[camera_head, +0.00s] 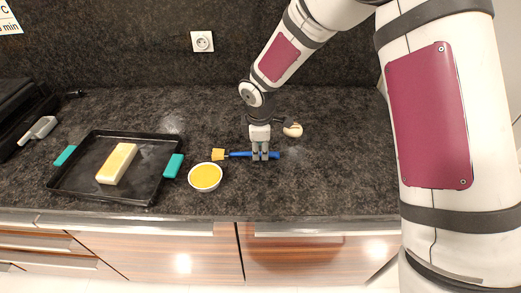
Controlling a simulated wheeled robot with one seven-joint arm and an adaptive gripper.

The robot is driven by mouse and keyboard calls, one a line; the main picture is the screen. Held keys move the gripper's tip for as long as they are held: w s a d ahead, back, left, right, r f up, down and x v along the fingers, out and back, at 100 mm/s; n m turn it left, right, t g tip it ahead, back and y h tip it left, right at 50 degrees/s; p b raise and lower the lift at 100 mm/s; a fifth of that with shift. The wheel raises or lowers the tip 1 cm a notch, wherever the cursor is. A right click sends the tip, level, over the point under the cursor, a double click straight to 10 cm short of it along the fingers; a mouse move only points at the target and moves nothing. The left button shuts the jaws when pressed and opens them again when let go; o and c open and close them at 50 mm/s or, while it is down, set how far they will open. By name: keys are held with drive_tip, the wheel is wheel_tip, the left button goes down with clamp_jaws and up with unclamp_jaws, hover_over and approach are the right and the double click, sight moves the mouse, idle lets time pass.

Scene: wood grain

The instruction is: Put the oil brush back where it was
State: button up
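The oil brush has a blue handle (240,154) and yellow bristles (218,154). It lies roughly level across the picture, bristles to the left, at or just above the dark countertop. My gripper (261,157) points down at the right part of the handle, with its fingers overlapping it and hiding a short piece. The fingers look close together, but I cannot tell whether they grip the handle. A white bowl of yellow oil (205,175) stands just below and left of the bristles.
A black baking tray (145,198) with teal handles holds a pale yellow block (117,163) at the left. A small pale round object (293,130) is behind my gripper. A white-handled tool (40,128) lies far left. The counter at right is clear.

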drive_tip(key=v, duration=1)
drive_tip(key=s+d+r+m+t+h, duration=0.1)
drive_tip(key=s+d+r+m+t, duration=0.1)
drive_tip(key=s+d+r+m, duration=1.2)
drive_tip(key=s, duration=0.5)
drive_tip(key=s+d+r+m+y, duration=0.1)
drive_tip(key=s+d+r+m, duration=0.2)
drive_tip(key=s, duration=0.5)
drive_tip(key=shift+s+d+m+t, duration=0.3)
drive_tip(key=shift+s+d+t, duration=0.05)
drive_tip(key=shift+t, duration=0.05)
